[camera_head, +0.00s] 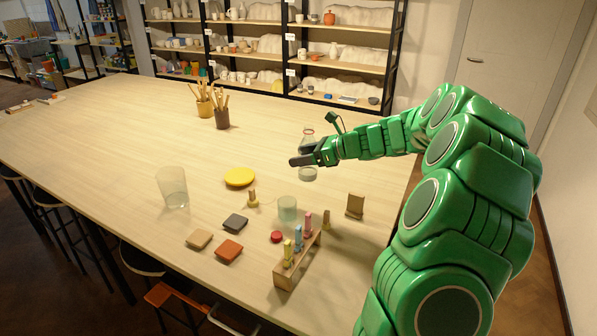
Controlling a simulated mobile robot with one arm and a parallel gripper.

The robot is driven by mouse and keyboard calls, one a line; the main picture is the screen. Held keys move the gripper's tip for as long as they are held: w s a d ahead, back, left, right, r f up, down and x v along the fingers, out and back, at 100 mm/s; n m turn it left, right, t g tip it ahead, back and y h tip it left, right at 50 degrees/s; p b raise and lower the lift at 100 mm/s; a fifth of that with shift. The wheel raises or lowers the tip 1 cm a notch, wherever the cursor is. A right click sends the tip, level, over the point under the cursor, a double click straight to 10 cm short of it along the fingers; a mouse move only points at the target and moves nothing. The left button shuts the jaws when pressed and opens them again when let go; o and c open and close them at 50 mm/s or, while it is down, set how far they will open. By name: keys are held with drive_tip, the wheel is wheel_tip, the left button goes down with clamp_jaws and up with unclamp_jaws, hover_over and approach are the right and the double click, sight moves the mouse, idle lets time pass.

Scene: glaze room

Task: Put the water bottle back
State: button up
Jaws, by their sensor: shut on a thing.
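The water bottle (308,174) is clear glass with a narrow neck, and it stands upright over the far right part of the table. My gripper (303,158) reaches in from the right and is shut on the bottle around its middle. The gripper and its dark fingers hide the bottle's middle; its neck shows above and its base below. I cannot tell whether the base touches the table or hangs slightly above it.
The table (110,130) holds a clear tumbler (172,188), a yellow plate (239,177), a small glass (287,208), square tiles (229,250), and a wooden rack (288,272) with coloured pegs. Brush pots (221,119) stand farther back. Shelves (270,50) line the wall. The table's left is mostly clear.

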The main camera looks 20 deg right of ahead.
drive_tip(key=shift+w+d+f, duration=0.25)
drive_tip(key=shift+w+f, duration=1.25)
drive_tip(key=shift+f, duration=0.3)
drive_tip(key=shift+w+d+f, duration=0.2)
drive_tip(key=shift+w+f, duration=1.35)
drive_tip(key=shift+f, duration=0.2)
drive_tip(key=shift+w+d+f, duration=0.25)
drive_tip(key=shift+w+f, duration=1.25)
drive_tip(key=shift+f, duration=0.3)
drive_tip(key=shift+f, duration=0.1)
drive_tip(key=o, duration=1.2)
